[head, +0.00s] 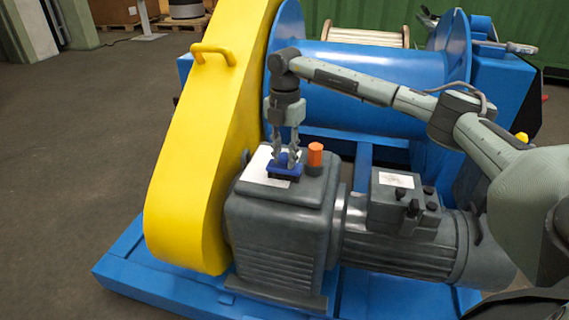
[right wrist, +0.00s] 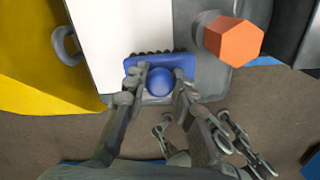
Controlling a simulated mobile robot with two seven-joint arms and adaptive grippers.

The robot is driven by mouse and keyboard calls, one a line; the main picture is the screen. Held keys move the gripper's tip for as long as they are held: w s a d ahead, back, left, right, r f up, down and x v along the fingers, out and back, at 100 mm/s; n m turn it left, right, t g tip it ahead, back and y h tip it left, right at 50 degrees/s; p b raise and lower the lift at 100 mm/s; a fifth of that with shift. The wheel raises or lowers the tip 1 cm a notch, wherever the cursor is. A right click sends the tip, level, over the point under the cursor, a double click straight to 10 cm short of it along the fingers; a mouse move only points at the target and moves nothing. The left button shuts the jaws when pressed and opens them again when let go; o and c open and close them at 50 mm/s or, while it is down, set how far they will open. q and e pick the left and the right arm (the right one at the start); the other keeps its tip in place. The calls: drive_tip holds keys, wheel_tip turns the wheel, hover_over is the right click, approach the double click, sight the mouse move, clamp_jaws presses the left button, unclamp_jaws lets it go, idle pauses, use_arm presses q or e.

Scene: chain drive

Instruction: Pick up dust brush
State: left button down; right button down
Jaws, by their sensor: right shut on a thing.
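The dust brush (head: 285,168) is a small blue block with dark bristles, on top of the grey gearbox at the edge of a white sheet. In the right wrist view the brush (right wrist: 158,66) shows a round blue knob between the fingers. My right gripper (head: 286,158) points down over it and is shut on the brush (right wrist: 160,82). The bristles show along its far side. I cannot tell whether the brush touches the gearbox top. My left gripper is not in view.
An orange hex cap (head: 315,154) stands close right of the brush. The yellow chain guard (head: 200,130) rises to the left. A blue drum (head: 360,85) lies behind, and a grey motor (head: 400,235) with a terminal box (head: 398,198) is to the right.

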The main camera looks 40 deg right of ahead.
sight(284, 153)
drive_tip(key=shift+r, duration=0.15)
wheel_tip(284, 153, up, 4)
drive_tip(key=shift+r, duration=0.1)
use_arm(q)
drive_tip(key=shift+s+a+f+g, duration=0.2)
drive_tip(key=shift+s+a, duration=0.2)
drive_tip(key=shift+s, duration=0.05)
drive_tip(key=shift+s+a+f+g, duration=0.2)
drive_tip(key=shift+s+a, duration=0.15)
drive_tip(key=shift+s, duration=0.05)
use_arm(e)
drive_tip(key=s+a+r, duration=0.6)
drive_tip(key=s, duration=0.3)
drive_tip(key=shift+s+a+r, duration=0.25)
drive_tip(key=shift+s+r, duration=0.05)
drive_tip(key=shift+s, duration=0.05)
